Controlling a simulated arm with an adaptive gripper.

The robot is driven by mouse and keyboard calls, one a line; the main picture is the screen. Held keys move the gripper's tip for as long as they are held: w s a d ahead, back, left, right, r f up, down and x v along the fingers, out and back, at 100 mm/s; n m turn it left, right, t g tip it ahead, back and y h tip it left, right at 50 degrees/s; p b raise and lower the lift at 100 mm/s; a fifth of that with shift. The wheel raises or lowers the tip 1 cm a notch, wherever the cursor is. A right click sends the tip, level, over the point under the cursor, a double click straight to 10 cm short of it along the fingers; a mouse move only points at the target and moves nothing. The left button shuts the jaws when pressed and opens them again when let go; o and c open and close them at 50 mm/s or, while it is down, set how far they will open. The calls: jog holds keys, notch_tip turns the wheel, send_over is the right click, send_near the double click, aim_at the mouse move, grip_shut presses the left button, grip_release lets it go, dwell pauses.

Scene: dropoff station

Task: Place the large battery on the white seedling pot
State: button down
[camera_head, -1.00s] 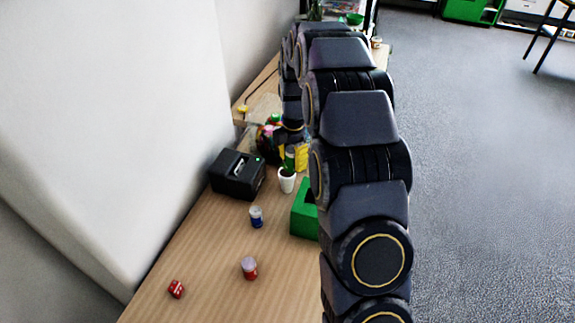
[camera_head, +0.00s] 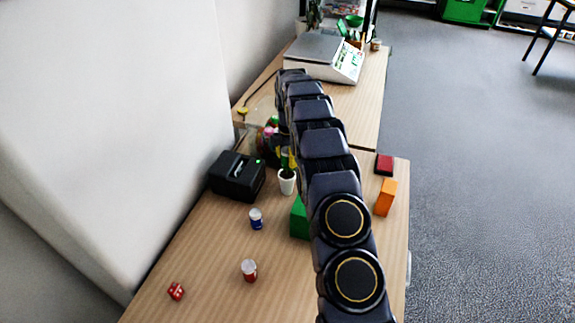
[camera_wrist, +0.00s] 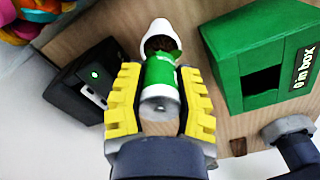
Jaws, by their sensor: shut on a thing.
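The large battery (camera_wrist: 160,75) is green and white with a silver end. My gripper (camera_wrist: 160,85) is shut on it, with ridged yellow fingers on both sides. The white seedling pot (camera_wrist: 150,36) shows just beyond the battery in the wrist view, its dark opening partly hidden by the battery. In the head view the white pot (camera_head: 287,182) stands upright on the table, with the gripper end directly above it, mostly hidden by my arm. I cannot tell whether the battery touches the pot.
A black printer (camera_head: 237,175) stands left of the pot. A green box (camera_head: 299,218) is at its front right. A blue-white can (camera_head: 256,218), red-white can (camera_head: 249,270) and red die (camera_head: 176,291) lie nearer.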

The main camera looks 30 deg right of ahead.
aim_at(287, 166)
jog(key=shift+f, duration=1.35)
jog(key=shift+f, duration=0.15)
jog(key=c, duration=0.8)
grip_release()
notch_tip(287, 166, up, 12)
jog(key=shift+a+r, duration=0.1)
jog(key=shift+r, duration=0.1)
